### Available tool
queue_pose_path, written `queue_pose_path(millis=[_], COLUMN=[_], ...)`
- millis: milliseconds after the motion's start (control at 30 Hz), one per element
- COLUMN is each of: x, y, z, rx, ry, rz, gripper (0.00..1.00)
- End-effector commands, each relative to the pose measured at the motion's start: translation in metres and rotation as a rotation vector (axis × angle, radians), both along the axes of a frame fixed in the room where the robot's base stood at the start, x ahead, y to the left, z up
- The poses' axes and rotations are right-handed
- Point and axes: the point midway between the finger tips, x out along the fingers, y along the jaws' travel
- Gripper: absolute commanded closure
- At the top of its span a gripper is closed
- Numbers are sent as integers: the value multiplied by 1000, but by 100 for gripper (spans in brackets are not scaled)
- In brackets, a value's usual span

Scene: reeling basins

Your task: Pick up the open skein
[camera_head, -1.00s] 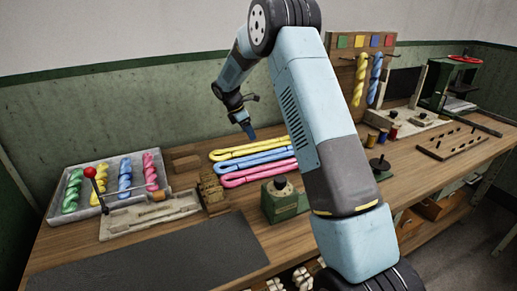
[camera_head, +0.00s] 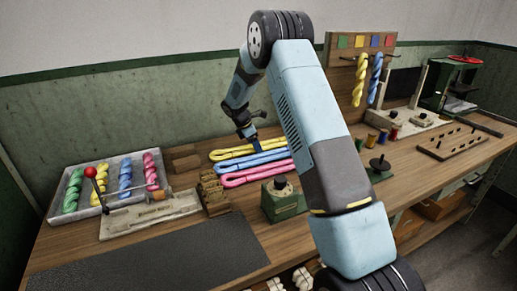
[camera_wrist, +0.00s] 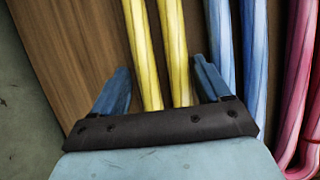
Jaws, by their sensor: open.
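Three open skeins lie side by side on the wooden bench: a yellow one (camera_head: 225,153), a blue one (camera_head: 240,163) and a pink one (camera_head: 243,178). My gripper (camera_head: 254,144) is low over the right part of the yellow skein. In the wrist view my gripper (camera_wrist: 160,88) is open, with one blue finger on each side of the yellow skein's two strands (camera_wrist: 163,50). The right finger is close to the blue skein (camera_wrist: 237,50). The pink skein (camera_wrist: 297,90) is farther right. Whether the fingers touch the bench is unclear.
A grey tray (camera_head: 98,205) of twisted skeins stands at the left, beside a lever device with a red knob (camera_head: 90,172). A green block with a black knob (camera_head: 283,200) stands in front of the skeins. A green wall (camera_head: 120,115) rises behind the bench.

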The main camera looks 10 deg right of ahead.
Motion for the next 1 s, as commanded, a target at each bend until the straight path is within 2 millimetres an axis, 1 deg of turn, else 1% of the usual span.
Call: queue_pose_path(millis=[33, 67, 500, 800, 867, 1000], x=[-1, -1, -1, -1, 0, 0], y=[-1, -1, -1, -1, -1, -1], z=[-1, -1, -1, 2, 6, 26], rx=[0, 0, 0, 0, 0, 1], ry=[2, 2, 3, 2, 1, -1], rz=[-1, -1, -1, -1, 0, -2], gripper=[23, 26, 68, 69, 69, 69])
